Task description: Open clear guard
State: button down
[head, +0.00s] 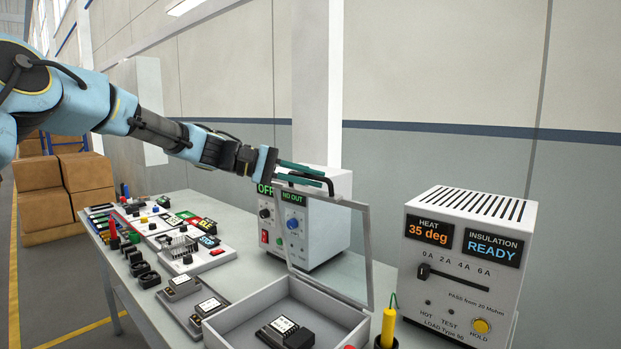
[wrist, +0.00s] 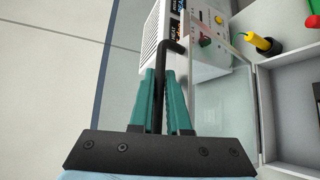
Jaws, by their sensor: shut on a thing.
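The clear guard (head: 335,245) is a see-through panel in a grey frame. It stands raised, roughly upright, at the back edge of a grey open-topped box (head: 238,309). In the wrist view the clear guard (wrist: 215,110) is right of my fingers. My gripper (head: 319,178) is at the guard's top edge, its teal fingers shut on the guard's black bent handle (head: 331,187). In the wrist view my gripper (wrist: 160,76) has the black handle (wrist: 171,45) between its fingers. Inside the box lies a dark module with a white label (head: 284,325).
A white power unit (head: 328,225) stands behind the guard. A larger test unit (head: 465,270) reading READY stands right. A yellow-handled probe (head: 388,326) is close to the box's right side. Modules, connectors and small parts crowd the bench's left. Cardboard boxes (head: 62,190) are beyond.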

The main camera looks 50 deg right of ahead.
jog(key=c, duration=0.9)
grip_release()
jog(key=shift+f, duration=0.1)
jog(key=b+v, duration=0.4)
jog(key=v, duration=0.7)
